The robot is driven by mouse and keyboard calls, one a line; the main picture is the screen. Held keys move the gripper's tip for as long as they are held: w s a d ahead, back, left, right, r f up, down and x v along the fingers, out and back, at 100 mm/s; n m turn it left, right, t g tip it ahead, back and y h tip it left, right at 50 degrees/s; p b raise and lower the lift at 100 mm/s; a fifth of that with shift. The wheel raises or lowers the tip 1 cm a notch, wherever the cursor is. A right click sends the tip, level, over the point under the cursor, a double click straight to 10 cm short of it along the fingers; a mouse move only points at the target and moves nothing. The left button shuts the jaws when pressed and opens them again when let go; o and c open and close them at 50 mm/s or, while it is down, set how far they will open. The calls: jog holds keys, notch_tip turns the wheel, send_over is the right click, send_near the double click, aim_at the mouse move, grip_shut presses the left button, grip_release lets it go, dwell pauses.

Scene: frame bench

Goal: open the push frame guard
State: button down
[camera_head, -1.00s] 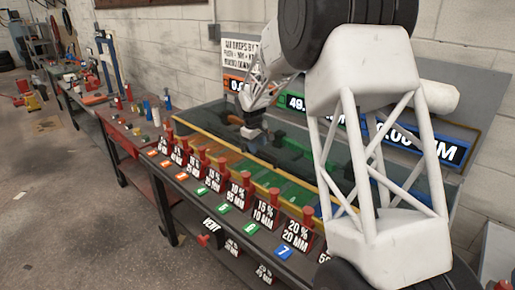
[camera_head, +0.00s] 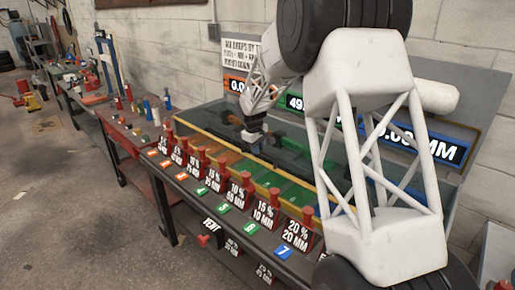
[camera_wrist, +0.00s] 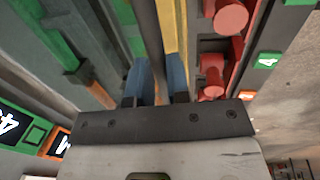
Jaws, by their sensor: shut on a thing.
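The push frame guard is a dark, see-through cover (camera_head: 222,121) with a yellow front edge (camera_head: 230,156), lying over coloured channels on the bench. In the head view my gripper (camera_head: 251,137) is low at the middle of the cover, pointing down. In the wrist view my gripper (camera_wrist: 158,84) has its blue fingers on either side of a long dark bar (camera_wrist: 152,35). It is shut on this bar. The yellow edge (camera_wrist: 175,30) runs alongside the bar. The fingertips' contact is partly hidden. The guard appears down over the channels.
Red plungers (camera_head: 247,186) with percent labels line the bench front, with numbered tags (camera_head: 222,208) before them. Several number displays (camera_head: 425,143) and a white sign (camera_head: 241,52) stand behind. My arm hides the bench's right part. The floor at left (camera_head: 70,190) is mostly clear.

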jog(key=w+d, duration=1.4)
jog(key=shift+w+d, duration=0.2)
jog(key=shift+w, duration=0.05)
jog(key=c, duration=1.1)
grip_release()
jog(key=shift+r, duration=0.1)
notch_tip(320, 180, up, 8)
jog(key=s+a, duration=0.1)
jog(key=shift+f, duration=0.25)
